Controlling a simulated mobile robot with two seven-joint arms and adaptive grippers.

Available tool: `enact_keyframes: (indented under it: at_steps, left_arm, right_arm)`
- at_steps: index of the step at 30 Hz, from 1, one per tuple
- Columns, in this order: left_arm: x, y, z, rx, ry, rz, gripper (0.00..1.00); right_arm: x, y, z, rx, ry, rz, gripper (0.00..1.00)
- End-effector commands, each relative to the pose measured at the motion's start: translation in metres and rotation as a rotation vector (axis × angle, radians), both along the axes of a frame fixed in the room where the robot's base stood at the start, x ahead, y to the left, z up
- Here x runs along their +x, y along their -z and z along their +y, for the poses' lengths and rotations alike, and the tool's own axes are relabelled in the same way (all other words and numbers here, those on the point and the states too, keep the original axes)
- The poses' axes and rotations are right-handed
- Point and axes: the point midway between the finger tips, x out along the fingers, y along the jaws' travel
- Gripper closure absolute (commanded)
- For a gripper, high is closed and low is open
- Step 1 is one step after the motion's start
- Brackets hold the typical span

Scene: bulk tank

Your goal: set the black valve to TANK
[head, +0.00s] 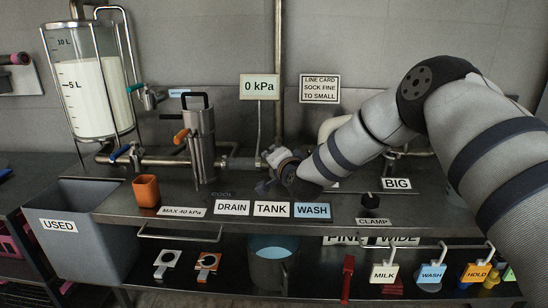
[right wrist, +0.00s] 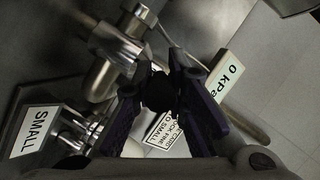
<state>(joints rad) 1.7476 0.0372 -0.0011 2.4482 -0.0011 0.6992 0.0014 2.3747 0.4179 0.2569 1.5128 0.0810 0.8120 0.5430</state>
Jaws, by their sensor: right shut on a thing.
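The black valve's handle (right wrist: 160,92) shows as a dark shape between my fingers in the right wrist view. Its metal body (head: 276,154) sits on the pipe behind the bench labels in the head view. My right gripper (head: 272,182) reaches it from the right and is shut on the handle. My gripper (right wrist: 165,100) hides most of the handle, so I cannot tell which way it points. The TANK label (head: 271,209) lies on the bench front between the DRAIN label (head: 232,207) and the WASH label (head: 312,210). My left gripper is not in view.
A steel filter housing (head: 202,145) with an orange lever stands left of the valve. A glass tank (head: 90,90) of white liquid is at the back left. An orange cup (head: 147,191) stands on the bench. A gauge sign (head: 260,87) reads 0 kPa.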

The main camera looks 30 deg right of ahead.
Motion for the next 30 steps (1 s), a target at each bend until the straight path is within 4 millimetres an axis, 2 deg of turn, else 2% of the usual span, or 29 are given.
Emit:
enact_keyframes:
  at_steps: [1, 3, 11, 14, 17, 24, 30]
  left_arm:
    - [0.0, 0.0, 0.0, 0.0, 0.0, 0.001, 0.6]
    - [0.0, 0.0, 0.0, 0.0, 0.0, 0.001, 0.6]
    - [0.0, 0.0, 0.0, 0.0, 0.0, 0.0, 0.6]
    - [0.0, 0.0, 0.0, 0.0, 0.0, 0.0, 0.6]
    - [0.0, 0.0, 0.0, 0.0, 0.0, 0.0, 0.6]
    - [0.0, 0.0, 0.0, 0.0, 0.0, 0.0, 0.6]
    - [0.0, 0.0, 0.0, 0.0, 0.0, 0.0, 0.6]
  right_arm:
    - [0.0, 0.001, 0.0, 0.0, 0.0, 0.002, 0.8]
    - [0.0, 0.001, 0.0, 0.0, 0.0, 0.002, 0.66]
    - [0.0, 0.0, 0.0, 0.0, 0.001, 0.001, 0.66]
    - [-0.006, -0.002, 0.002, 0.0, 0.0, 0.0, 0.66]
    - [-0.025, -0.006, 0.006, 0.003, -0.001, 0.001, 0.66]
    - [-0.086, -0.02, 0.02, 0.002, -0.001, 0.001, 0.66]
    - [-0.112, -0.025, 0.025, 0.0, 0.001, 0.001, 0.66]
